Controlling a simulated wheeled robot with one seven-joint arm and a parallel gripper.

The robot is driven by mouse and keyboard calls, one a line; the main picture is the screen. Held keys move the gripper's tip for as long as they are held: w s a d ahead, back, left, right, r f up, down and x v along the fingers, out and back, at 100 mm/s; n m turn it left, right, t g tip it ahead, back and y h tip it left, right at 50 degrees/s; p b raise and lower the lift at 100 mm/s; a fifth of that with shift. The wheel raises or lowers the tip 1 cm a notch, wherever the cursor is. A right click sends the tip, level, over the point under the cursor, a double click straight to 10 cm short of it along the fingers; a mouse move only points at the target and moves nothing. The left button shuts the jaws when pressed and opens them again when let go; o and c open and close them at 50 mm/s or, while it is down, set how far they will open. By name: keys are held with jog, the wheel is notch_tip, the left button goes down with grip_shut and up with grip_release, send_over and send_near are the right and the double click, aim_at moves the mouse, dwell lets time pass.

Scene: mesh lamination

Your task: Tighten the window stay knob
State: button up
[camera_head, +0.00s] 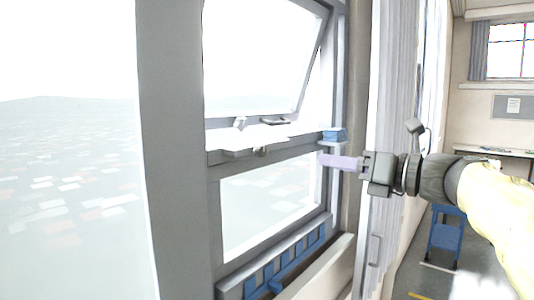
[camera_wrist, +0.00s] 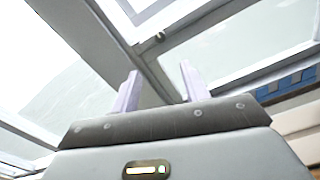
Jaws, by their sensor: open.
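The window's upper sash (camera_head: 262,60) is tilted open above a grey crossbar. A small dark round knob (camera_head: 261,151) sits at the crossbar, under a pale ledge; I take it for the window stay knob. In the wrist view a similar round knob (camera_wrist: 160,36) shows on the frame beyond the fingers. My gripper (camera_head: 323,161) is at the right side of the window, to the right of the knob and apart from it. In the wrist view its two pale lilac fingers (camera_wrist: 158,80) stand apart with nothing between them.
A window handle (camera_head: 274,121) lies along the sash's lower edge. A blue block (camera_head: 334,134) sits at the frame's right, just above my gripper. A blue slatted strip (camera_head: 285,264) runs along the sill. A grey curtain (camera_head: 392,90) hangs right of the window.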

aim_at(264, 152)
jog(key=p+x, duration=0.7)
jog(key=x, duration=1)
jog(key=shift+w+a+p, duration=0.2)
jog(key=shift+p, duration=0.2)
jog(key=c, duration=1)
